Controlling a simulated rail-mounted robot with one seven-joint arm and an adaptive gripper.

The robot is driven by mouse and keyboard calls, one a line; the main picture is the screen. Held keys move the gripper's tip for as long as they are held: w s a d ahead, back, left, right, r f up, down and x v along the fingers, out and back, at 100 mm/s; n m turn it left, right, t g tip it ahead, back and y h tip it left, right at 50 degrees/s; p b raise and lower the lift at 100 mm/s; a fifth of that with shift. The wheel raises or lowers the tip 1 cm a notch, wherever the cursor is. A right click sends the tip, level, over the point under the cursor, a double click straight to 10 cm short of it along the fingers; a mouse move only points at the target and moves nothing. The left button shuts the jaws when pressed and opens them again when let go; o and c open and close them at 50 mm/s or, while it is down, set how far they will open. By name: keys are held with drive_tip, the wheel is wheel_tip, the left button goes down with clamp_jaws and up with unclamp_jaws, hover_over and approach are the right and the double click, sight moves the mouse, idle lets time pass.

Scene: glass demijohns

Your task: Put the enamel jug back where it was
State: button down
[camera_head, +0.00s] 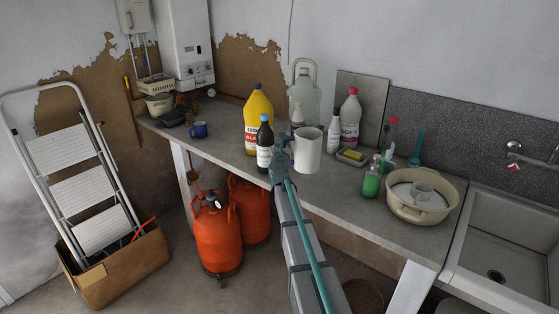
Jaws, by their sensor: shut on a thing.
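The enamel jug (308,151) is a white, upright, roughly cylindrical vessel at the middle of the grey counter (345,195). My gripper (286,153) is at the jug's left side, shut on it, seemingly at its handle. The fingers are small and partly merge with the jug and a dark bottle, so the exact grip is hidden. I cannot tell whether the jug's base touches the counter or is slightly above it.
A dark bottle (264,146) and a yellow bottle (257,112) stand close left of my gripper. A clear demijohn (304,88) and a small white-capped bottle (298,117) stand behind. A sponge dish (352,157), green soap bottle (371,182) and basin (428,214) are right.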

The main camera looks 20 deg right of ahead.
drive_tip(key=w+f, duration=0.4)
drive_tip(key=f, duration=0.4)
drive_tip(key=shift+f, duration=0.25)
drive_tip(key=shift+w+a+f+b, duration=0.1)
drive_tip(key=shift+b, duration=0.2)
drive_tip(key=c, duration=1)
unclamp_jaws()
drive_tip(key=shift+c, duration=0.2)
